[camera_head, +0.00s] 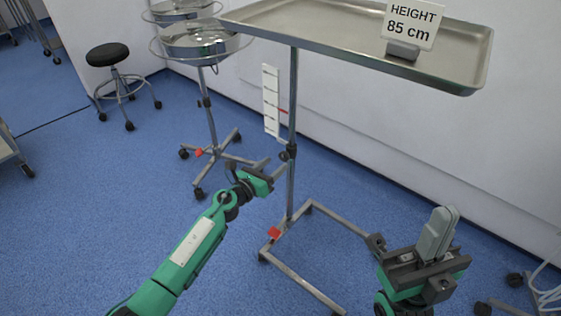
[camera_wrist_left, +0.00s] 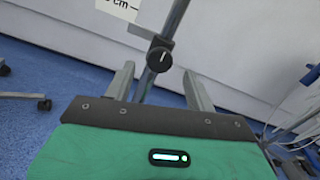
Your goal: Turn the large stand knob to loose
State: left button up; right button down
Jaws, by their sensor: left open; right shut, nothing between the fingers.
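The stand is a steel tray (camera_head: 270,17) on a thin upright pole (camera_head: 292,110) with a floor frame. The large stand knob (camera_wrist_left: 159,60), round and black with a white mark on its face, sits on the pole in the left wrist view. In the head view the knob (camera_head: 287,153) is small and dark, low on the pole. My left gripper (camera_head: 272,170) is just below and left of the knob. Its fingers (camera_wrist_left: 158,88) are open, with the knob beyond the tips and roughly between them, apart from them. My right gripper (camera_head: 440,228) is shut and empty at the lower right.
A sign reading "HEIGHT 85 cm" (camera_head: 412,25) stands on the tray. A white scale (camera_head: 271,100) with a red pointer hangs beside the pole. A basin stand (camera_head: 208,110) and a black stool (camera_head: 108,54) stand to the left. Blue floor (camera_head: 90,200) is clear at left.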

aim_at(282, 157)
pick_arm(q)
jog(key=shift+b+x, duration=0.4)
jog(key=shift+x, duration=1.7)
jog(key=shift+c, duration=0.2)
jog(key=c, duration=0.9)
